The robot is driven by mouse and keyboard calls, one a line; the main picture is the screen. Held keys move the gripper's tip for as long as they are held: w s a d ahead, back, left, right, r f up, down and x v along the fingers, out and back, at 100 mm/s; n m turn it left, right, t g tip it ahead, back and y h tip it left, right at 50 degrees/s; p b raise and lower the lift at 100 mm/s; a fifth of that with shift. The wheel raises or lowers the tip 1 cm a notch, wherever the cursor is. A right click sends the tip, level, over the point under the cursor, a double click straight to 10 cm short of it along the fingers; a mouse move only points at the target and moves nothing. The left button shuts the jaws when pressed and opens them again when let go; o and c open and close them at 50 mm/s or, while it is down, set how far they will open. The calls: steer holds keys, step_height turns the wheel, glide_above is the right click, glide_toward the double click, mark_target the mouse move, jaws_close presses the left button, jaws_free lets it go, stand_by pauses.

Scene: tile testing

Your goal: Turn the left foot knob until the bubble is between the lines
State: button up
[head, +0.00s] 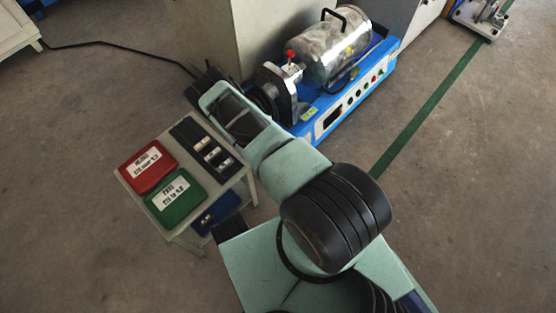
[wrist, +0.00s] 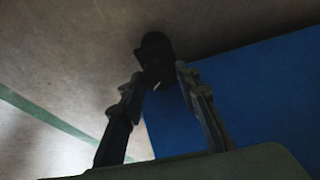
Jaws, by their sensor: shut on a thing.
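The machine (head: 345,90) has a blue base with a silver cylinder on top and stands at the top middle of the head view. A small yellow-green patch (head: 309,114) on its near left corner may be the level; I cannot make out a bubble or lines. In the wrist view my gripper (wrist: 160,76) has its two fingers closed on a dark knob (wrist: 155,48), seen only as a dark shape beside a blue face (wrist: 250,85) of the base. In the head view my arm hides the knob and most of the gripper.
A grey cabinet (head: 235,40) stands behind the machine. A black cable (head: 120,45) and green stripe (head: 430,105) cross open floor.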

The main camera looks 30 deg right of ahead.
steer(key=shift+s+r+p, duration=0.15)
steer(key=shift+r+p, duration=0.05)
steer(key=shift+p, duration=0.5)
steer(key=shift+c, duration=0.4)
steer(key=shift+d+r+n+p, duration=0.1)
steer(key=shift+n+p, duration=0.5)
steer(key=shift+p, duration=0.5)
steer(key=shift+f+n+t+y+p, duration=0.15)
steer(key=shift+n+t+p, duration=0.15)
steer(key=shift+n+p, duration=0.35)
steer(key=shift+f+n+t+y+p, duration=0.15)
steer(key=shift+n+t+p, duration=0.2)
steer(key=shift+n, duration=0.4)
steer(key=o, duration=1.2)
steer(key=shift+c, duration=0.2)
steer(key=shift+r, duration=0.1)
step_height(320, 180, up, 10)
